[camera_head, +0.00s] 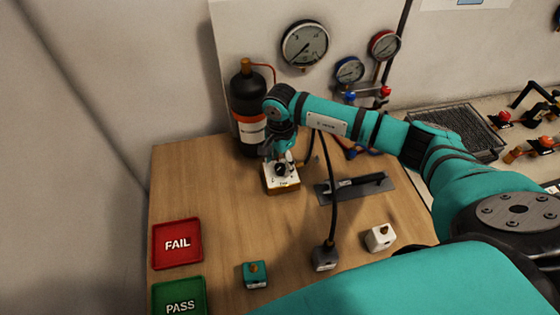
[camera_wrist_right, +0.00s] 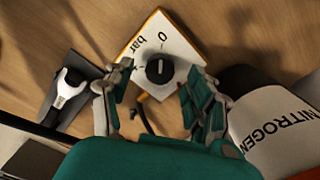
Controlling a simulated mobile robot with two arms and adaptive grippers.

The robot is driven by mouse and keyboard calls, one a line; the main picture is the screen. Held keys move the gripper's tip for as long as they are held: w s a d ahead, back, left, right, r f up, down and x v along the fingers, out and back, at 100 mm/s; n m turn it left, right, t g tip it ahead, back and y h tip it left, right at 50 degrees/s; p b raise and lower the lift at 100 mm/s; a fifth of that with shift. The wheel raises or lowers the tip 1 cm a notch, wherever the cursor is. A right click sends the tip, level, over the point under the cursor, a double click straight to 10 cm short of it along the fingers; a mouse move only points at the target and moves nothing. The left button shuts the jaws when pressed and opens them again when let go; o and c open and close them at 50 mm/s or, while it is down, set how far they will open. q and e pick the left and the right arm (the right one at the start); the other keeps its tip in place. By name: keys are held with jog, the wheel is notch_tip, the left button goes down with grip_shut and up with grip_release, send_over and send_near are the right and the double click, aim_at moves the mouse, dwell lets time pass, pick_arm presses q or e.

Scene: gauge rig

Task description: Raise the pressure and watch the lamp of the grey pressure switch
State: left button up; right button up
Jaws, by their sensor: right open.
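The grey pressure switch (camera_head: 325,258) stands on the wooden table, with a black hose running up from its top. I cannot make out its lamp's state. A white-and-orange box marked "0" and "bar" (camera_head: 283,182) stands further back; its black knob also shows in the wrist view (camera_wrist_right: 160,70). My right gripper (camera_head: 281,160) is over this box, pointing down. In the wrist view its open fingers (camera_wrist_right: 158,80) are on either side of the knob, with gaps visible. My left gripper is not in view.
A white switch (camera_head: 380,238) and a teal switch (camera_head: 255,274) flank the grey one. Red FAIL (camera_head: 177,243) and green PASS (camera_head: 180,296) trays are at left. A wrench lies on a grey mat (camera_head: 326,194). A nitrogen bottle (camera_head: 247,95) and gauges (camera_head: 305,45) are behind.

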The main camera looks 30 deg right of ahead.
jog(key=shift+w+f, duration=0.1)
jog(key=shift+f, duration=1)
jog(key=c, duration=1.1)
